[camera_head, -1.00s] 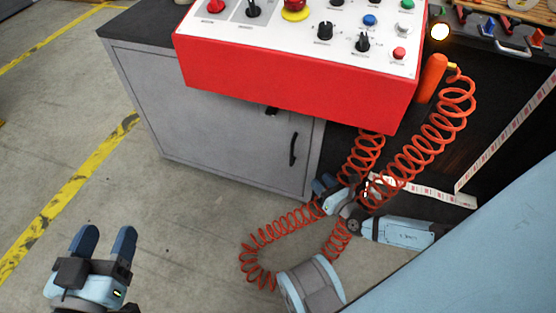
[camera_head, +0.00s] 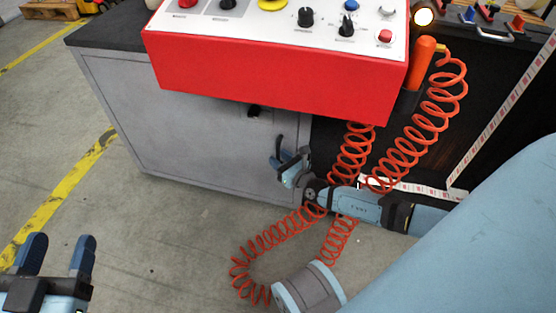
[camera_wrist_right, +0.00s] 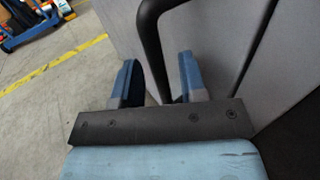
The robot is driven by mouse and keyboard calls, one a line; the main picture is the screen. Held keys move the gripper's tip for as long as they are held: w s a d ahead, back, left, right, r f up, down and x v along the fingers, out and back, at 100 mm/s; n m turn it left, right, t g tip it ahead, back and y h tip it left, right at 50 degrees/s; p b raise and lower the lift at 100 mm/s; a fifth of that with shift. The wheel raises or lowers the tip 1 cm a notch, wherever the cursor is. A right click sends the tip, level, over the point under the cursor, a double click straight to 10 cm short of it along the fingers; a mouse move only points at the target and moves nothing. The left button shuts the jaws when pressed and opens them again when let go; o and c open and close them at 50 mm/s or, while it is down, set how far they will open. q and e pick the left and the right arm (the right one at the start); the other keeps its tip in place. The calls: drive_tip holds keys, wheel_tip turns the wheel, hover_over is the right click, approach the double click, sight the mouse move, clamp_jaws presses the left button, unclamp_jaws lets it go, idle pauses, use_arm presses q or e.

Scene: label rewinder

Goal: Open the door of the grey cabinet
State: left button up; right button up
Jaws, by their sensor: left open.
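The grey cabinet (camera_head: 105,75) stands under a red control box. Its grey door (camera_head: 190,140) looks shut. The black bar handle (camera_head: 279,145) is on the door's right side and is partly hidden by my right gripper. My right gripper (camera_head: 281,160) is at the handle. In the right wrist view, the handle (camera_wrist_right: 150,35) curves down between the two spread blue fingers of the right gripper (camera_wrist_right: 162,80). I cannot tell whether they touch it. My left gripper (camera_head: 56,255) is open and empty over the floor at the lower left, well away from the cabinet.
The red control box (camera_head: 270,75) overhangs the door's top. Orange coiled cables (camera_head: 350,150) hang right of the door and loop around my right arm. The concrete floor (camera_head: 170,230) before the cabinet is clear, with a yellow line (camera_head: 65,200) at the left.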

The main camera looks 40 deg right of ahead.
drive_tip(key=shift+w+a, duration=0.1)
drive_tip(key=shift+w, duration=0.35)
drive_tip(key=shift+c, duration=0.3)
clamp_jaws()
